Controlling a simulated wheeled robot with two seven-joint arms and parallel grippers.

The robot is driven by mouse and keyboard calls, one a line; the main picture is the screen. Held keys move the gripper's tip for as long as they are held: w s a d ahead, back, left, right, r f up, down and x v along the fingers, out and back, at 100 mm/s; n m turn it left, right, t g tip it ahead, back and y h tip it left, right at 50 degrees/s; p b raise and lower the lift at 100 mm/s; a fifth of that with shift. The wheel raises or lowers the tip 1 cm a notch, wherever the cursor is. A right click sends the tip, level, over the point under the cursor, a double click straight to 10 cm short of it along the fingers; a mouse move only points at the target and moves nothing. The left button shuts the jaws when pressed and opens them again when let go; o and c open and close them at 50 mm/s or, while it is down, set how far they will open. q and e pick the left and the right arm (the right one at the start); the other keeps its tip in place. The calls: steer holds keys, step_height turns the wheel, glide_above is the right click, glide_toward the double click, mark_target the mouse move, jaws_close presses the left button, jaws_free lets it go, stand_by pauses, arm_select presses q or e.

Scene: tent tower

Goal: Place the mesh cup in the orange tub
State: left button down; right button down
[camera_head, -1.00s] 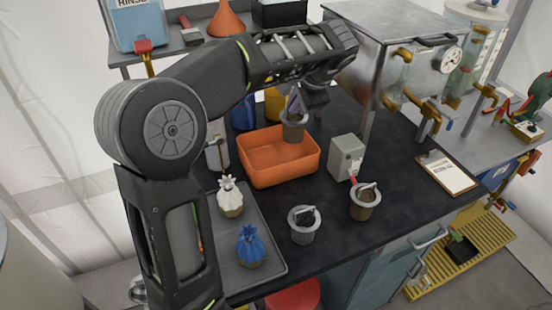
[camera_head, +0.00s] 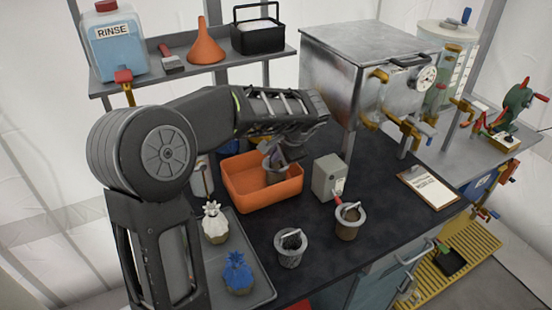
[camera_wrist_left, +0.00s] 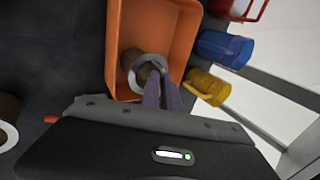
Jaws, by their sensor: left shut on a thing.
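The orange tub (camera_head: 262,199) stands on the black worktop, and it also shows in the wrist view (camera_wrist_left: 165,22). My left gripper (camera_head: 282,158) is shut on a cup with a grey rim (camera_head: 274,172) and holds it down inside the tub's opening. In the wrist view the cup (camera_wrist_left: 134,57) sits between the tub's walls, with the fingers (camera_wrist_left: 165,92) at its rim. I cannot tell whether its base touches the tub floor. My right gripper is not in view.
Two similar cups, one with dark contents (camera_head: 290,250) and one brown (camera_head: 348,222), stand in front of the tub. A grey box (camera_head: 328,177) is to its right. A tray (camera_head: 258,282) holds a white (camera_head: 215,226) and a blue bundle (camera_head: 238,274). Blue and yellow mugs (camera_wrist_left: 208,86) stand beside the tub.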

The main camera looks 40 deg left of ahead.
arm_select(q)
steer(key=shift+f, duration=0.95)
steer(key=shift+f, duration=0.2)
steer(key=c, duration=1.6)
jaws_free()
steer(key=shift+r, duration=0.15)
steer(key=shift+r, duration=0.15)
steer(key=b+v, duration=0.1)
steer(key=v, duration=1.1)
